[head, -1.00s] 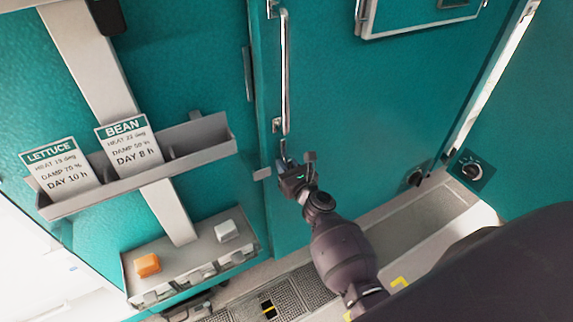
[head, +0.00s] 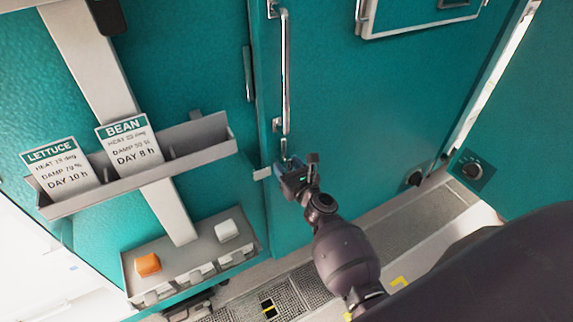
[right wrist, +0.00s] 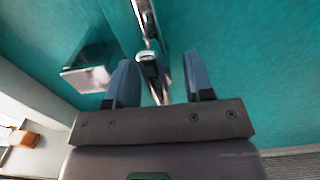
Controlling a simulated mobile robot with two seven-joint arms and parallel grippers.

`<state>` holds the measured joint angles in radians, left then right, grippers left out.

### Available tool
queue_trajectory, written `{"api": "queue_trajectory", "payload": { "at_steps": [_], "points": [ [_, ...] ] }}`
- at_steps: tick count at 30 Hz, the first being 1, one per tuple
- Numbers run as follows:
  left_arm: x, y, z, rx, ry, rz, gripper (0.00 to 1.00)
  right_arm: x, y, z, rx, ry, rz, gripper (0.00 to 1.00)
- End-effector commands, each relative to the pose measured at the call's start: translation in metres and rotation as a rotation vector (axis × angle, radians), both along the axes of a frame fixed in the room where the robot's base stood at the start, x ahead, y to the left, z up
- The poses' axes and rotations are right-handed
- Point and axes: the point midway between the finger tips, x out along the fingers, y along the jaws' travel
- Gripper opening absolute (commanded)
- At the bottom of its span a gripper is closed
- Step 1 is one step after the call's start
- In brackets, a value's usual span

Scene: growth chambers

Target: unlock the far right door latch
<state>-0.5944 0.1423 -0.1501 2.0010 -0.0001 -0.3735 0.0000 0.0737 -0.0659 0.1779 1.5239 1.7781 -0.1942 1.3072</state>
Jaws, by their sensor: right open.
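The far right teal door (head: 400,110) carries a long vertical metal handle (head: 284,70). A small metal latch (head: 284,146) sits just below the handle, near the door's left edge. The latch also shows in the right wrist view (right wrist: 150,66), ahead of and between the fingers. My right gripper (head: 287,169) is just below the latch in the head view. In the right wrist view its two blue-grey fingers (right wrist: 160,82) are apart with nothing gripped. Whether a finger touches the latch is hard to tell. My left gripper is not in view.
A grey rack (head: 190,142) with lettuce and bean cards is on the left. A black dial (head: 471,171) is on the right panel. Floor grating (head: 285,295) runs below the doors.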

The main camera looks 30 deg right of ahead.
Motion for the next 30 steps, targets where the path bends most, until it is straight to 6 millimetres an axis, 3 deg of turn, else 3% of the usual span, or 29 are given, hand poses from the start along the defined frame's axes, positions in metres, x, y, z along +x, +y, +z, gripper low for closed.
{"api": "queue_trajectory", "payload": {
  "at_steps": [16,21,30],
  "points": [
    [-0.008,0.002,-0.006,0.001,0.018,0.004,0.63,-0.084,-0.003,-0.001,0.001,0.001,-0.002,0.47],
    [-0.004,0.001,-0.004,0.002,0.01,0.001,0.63,-0.097,-0.003,0.0,0.001,0.0,0.0,0.47],
    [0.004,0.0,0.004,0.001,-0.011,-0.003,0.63,-0.1,-0.003,0.001,0.001,-0.001,0.0,0.47]
  ]
}}
